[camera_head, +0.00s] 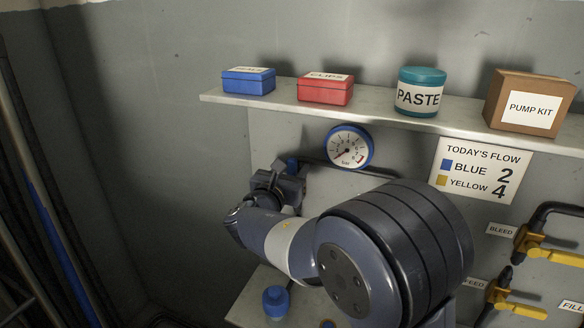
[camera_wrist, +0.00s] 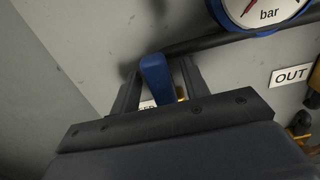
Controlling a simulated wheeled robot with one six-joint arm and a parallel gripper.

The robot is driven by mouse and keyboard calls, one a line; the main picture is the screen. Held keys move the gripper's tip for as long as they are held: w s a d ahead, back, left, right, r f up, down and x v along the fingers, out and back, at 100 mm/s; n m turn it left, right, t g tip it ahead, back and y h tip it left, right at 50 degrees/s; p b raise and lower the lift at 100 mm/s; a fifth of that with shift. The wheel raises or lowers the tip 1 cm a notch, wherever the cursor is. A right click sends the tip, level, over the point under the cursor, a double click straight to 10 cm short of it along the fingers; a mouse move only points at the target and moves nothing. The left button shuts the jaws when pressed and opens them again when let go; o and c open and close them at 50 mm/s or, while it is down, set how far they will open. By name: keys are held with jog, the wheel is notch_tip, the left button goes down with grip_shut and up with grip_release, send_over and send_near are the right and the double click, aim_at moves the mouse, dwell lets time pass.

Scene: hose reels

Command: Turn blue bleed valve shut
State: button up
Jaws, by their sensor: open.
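A blue valve lever (camera_wrist: 155,78) stands between the two fingers of my gripper (camera_wrist: 160,88) in the wrist view. The fingers are open, with a gap visible beside the lever. A white label (camera_wrist: 147,104) behind it is mostly covered, so I cannot read it in full. In the head view my gripper (camera_head: 287,182) is at the wall below the shelf, left of the gauge. A small blue part, seemingly the same lever (camera_head: 292,164), shows at its tip. The valve body is hidden by my gripper.
A blue-rimmed gauge (camera_head: 349,147) and a dark pipe (camera_head: 375,170) are right of my gripper. The shelf (camera_head: 460,128) overhead carries boxes and a paste jar (camera_head: 419,92). Yellow valves (camera_head: 530,243) are at far right. A blue knob (camera_head: 276,301) is below.

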jog(key=shift+c, duration=0.4)
grip_shut()
